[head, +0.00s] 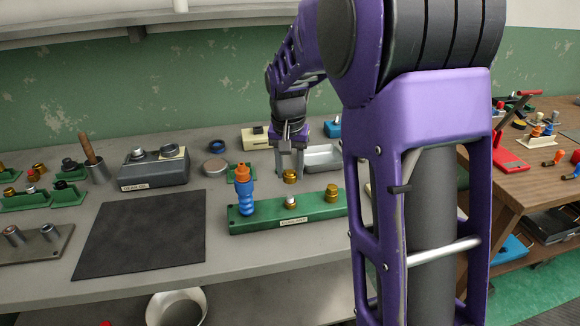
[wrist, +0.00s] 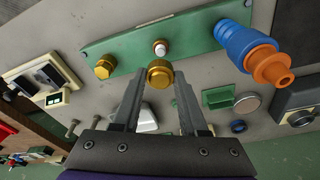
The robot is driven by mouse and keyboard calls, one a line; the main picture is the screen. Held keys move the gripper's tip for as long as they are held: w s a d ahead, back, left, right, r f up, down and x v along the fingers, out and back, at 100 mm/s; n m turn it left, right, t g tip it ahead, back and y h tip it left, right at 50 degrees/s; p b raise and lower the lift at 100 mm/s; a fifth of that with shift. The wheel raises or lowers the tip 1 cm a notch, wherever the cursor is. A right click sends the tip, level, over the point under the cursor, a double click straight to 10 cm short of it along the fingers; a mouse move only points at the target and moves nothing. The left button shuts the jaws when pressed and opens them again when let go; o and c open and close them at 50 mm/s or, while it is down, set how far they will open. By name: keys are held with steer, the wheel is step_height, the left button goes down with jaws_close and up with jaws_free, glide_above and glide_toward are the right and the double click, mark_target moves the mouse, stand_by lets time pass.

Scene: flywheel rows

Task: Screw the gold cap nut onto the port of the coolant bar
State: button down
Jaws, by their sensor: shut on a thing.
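The green coolant bar (head: 262,222) lies near the bench's front, label facing me; it also shows at the top of the wrist view (wrist: 190,36). Its bare silver port (head: 291,202) stands in the middle, and it shows in the wrist view (wrist: 160,47). My gripper (head: 290,172) is shut on the gold cap nut (head: 290,178), holding it above the port and apart from it. In the wrist view the nut (wrist: 159,75) sits between the fingertips (wrist: 158,82), beside the port in the picture.
A blue and orange nozzle (head: 244,190) stands at the bar's left end, and another gold cap (head: 332,193) at its right. Behind are a metal tray (head: 323,158) and a round tin (head: 215,167). A bare dark mat (head: 140,235) lies left. My arm hides part of the right.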

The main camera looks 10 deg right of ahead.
mark_target(290, 198)
steer(key=shift+f+b, duration=1.1)
steer(key=shift+f, duration=0.95)
steer(key=shift+f+b, duration=0.35)
steer(key=shift+f, duration=0.7)
stand_by(0.4)
steer(key=shift+c, duration=1.8)
jaws_free()
steer(key=shift+r, duration=0.1)
step_height(290, 198, up, 17)
steer(key=s+a+p, duration=0.1)
steer(key=s+p, duration=0.1)
steer(key=p, duration=0.1)
steer(key=shift+s, duration=0.2)
steer(key=shift+r, duration=0.1)
